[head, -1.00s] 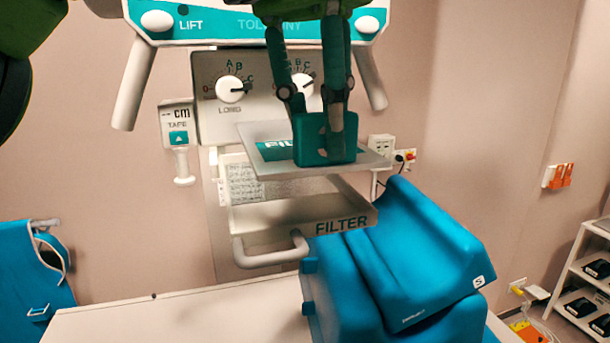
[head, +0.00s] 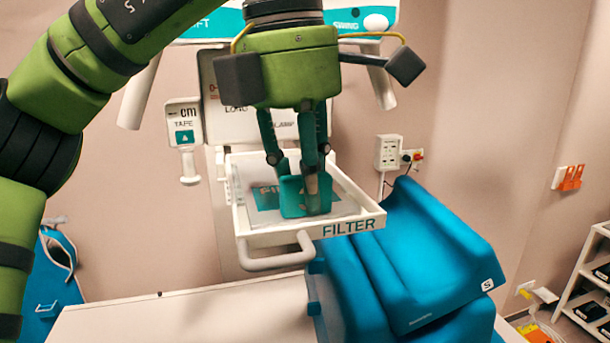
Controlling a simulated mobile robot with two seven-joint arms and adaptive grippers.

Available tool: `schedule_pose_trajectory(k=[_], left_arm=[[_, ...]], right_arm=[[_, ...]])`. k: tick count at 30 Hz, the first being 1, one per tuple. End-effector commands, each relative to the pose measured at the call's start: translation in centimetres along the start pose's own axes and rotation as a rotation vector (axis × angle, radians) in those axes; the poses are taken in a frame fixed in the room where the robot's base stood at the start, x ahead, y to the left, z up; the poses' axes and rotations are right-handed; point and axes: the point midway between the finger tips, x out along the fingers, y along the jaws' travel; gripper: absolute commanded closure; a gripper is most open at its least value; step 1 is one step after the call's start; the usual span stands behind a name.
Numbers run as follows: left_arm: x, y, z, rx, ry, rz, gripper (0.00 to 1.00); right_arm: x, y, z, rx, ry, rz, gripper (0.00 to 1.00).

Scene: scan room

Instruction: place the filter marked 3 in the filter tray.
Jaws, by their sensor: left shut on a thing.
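The filter tray (head: 354,224) is a white open frame with a front handle and the word FILTER on its front lip. The filter (head: 345,207) is a flat grey plate with a teal label and a teal block on top. It lies within the tray's rim and looks level; I cannot tell whether it touches the tray floor. Its number is hidden or too blurred to read. My left gripper (head: 299,180) points down from above and is shut on the filter's teal block. My right gripper is not in view.
Blue cushions (head: 410,260) stand right of the tray, close below its right corner. A white table top (head: 190,318) lies below. The white machine head (head: 222,100) is behind the tray. A shelf (head: 590,270) stands far right.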

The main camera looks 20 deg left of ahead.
Motion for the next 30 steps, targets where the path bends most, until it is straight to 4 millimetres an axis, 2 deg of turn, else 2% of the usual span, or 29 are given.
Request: schedule_pose_trajectory(k=[4,5,6,16,21,30], left_arm=[[0.5,0.0,-0.1,0.001,0.000,0.000,1.00],[0.4,0.0,0.0,0.000,0.001,0.000,0.68],[0.3,0.0,0.0,0.000,0.001,0.000,0.52],[0.3,0.0,0.0,0.000,0.001,0.000,0.52],[-0.4,0.0,0.0,-0.001,0.002,0.001,0.52],[-4.4,-0.1,0.1,-0.002,0.002,0.005,0.52]], right_arm=[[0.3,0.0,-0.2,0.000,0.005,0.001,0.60],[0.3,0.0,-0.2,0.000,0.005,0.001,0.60],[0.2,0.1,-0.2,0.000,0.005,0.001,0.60],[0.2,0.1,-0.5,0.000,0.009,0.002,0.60],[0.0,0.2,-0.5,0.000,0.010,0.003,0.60],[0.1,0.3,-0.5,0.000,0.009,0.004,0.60]])
